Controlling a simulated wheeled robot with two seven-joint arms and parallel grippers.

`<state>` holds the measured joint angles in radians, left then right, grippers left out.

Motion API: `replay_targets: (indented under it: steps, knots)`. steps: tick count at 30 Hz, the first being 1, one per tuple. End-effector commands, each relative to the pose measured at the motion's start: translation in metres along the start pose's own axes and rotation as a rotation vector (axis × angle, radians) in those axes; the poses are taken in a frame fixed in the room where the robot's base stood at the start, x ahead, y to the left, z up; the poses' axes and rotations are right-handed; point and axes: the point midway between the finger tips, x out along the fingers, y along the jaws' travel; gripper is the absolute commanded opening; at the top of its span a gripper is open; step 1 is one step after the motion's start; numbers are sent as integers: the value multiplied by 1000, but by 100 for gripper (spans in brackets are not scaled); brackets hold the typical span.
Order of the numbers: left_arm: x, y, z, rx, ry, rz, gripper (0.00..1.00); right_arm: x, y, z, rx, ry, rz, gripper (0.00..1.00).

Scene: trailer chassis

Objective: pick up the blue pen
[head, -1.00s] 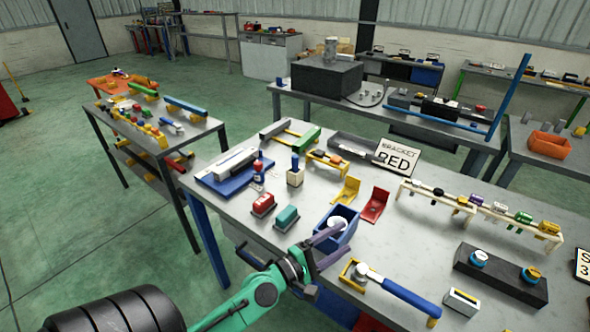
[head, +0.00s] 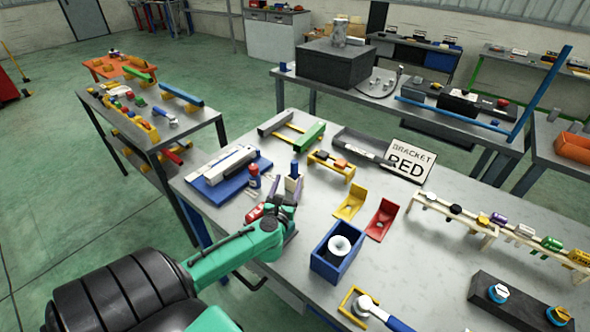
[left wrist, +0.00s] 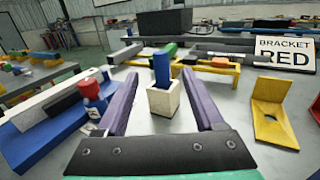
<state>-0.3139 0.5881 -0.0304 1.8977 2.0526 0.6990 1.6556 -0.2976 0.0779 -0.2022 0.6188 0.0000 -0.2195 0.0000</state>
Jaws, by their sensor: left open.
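The blue pen (head: 294,168) stands upright in a small cream holder (head: 292,185) on the grey workbench. In the left wrist view the blue pen (left wrist: 161,68) and the holder (left wrist: 163,98) appear centred between the two purple fingers. My left gripper (left wrist: 159,76) is open and empty, its fingers pointing towards the pen. In the head view my left gripper (head: 285,200) is just in front of the holder, and its fingers are hard to make out there. Whether the fingertips reach the pen is unclear. My right gripper is not in view.
A red-and-blue bottle (left wrist: 92,96) stands close left of the holder. A yellow bracket (left wrist: 270,110) and a red bracket (head: 382,219) lie to the right. A blue bin (head: 338,252) sits near the front edge. A blue tray (head: 228,181) lies left.

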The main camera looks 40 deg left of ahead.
Motion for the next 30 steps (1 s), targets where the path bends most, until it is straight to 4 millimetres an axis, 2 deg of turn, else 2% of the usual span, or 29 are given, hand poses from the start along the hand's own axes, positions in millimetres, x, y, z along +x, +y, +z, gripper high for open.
replay_targets:
  steps: [1, 3, 5, 8, 13, 17, 22, 23, 24, 28, 30]
  knots:
    - [13, 0, 4, 2, -3, 1, 70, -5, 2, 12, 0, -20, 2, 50]
    - [25, 0, 2, 0, -2, 1, 70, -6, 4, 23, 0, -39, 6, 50]
    - [32, 0, 1, 1, -1, 0, 70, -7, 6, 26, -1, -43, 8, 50]
    - [43, -1, 3, 1, -2, -1, 70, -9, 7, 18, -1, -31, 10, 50]
    - [73, -2, 2, 3, -2, 0, 70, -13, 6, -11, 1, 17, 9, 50]
    - [86, -2, 1, 3, 0, -1, 70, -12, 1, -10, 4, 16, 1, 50]
    - [86, -2, 0, 3, 1, -2, 70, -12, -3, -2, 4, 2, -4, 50]
    - [86, -2, 0, 3, 0, -2, 66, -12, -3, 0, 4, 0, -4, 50]
    - [85, -2, 0, 2, 0, -2, 50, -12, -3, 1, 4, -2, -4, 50]
    - [85, -2, 0, 2, 0, -2, 1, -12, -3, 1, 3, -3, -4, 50]
    - [85, -2, 0, 2, 0, -2, 0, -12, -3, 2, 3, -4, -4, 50]
